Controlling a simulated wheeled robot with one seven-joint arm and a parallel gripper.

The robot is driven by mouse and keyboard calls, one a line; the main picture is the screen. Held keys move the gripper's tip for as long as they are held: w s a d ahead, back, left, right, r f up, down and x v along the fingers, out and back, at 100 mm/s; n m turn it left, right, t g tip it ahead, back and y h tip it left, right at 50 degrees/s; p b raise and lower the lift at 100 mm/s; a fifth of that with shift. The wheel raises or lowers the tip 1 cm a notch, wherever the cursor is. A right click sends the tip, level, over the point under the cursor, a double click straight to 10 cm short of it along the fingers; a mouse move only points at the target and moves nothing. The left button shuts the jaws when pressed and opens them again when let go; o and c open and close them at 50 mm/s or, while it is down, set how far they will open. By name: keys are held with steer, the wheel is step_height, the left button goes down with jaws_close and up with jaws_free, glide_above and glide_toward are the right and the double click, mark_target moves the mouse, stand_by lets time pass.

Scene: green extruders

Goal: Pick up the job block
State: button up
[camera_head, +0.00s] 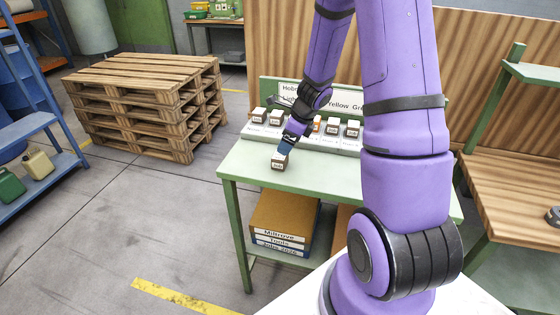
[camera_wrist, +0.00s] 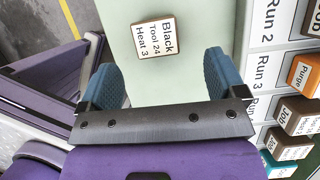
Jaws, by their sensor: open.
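A small block (camera_head: 279,162) with a white top and a brown front stands by itself on the green table (camera_head: 236,166), near its left edge. In the wrist view its top (camera_wrist: 153,39) reads "Black Tool 24 Heat 3". The label on its front is too small to read. My gripper (camera_head: 287,144) is right above and behind it in the head view. In the wrist view my gripper (camera_wrist: 164,72) has its two blue fingers wide apart with nothing between them. The block lies beyond the fingertips, apart from both.
A grey rack with slots marked "Run 2" and "Run 3" (camera_wrist: 263,72) holds several blocks, some reading "Job" (camera_wrist: 298,115) and an orange one reading "Purge" (camera_wrist: 305,74). A sign (camera_head: 347,101) stands behind it. Stacked pallets (camera_head: 145,100) are at left. The table's left front is clear.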

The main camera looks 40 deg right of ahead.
mark_target(280, 155)
steer(key=shift+s+a+x, duration=0.1)
steer(key=shift+x, duration=1.65)
steer(key=shift+s+a+x, duration=0.1)
steer(key=shift+s+x, duration=0.05)
steer(key=shift+x, duration=1.65)
steer(key=c, duration=1)
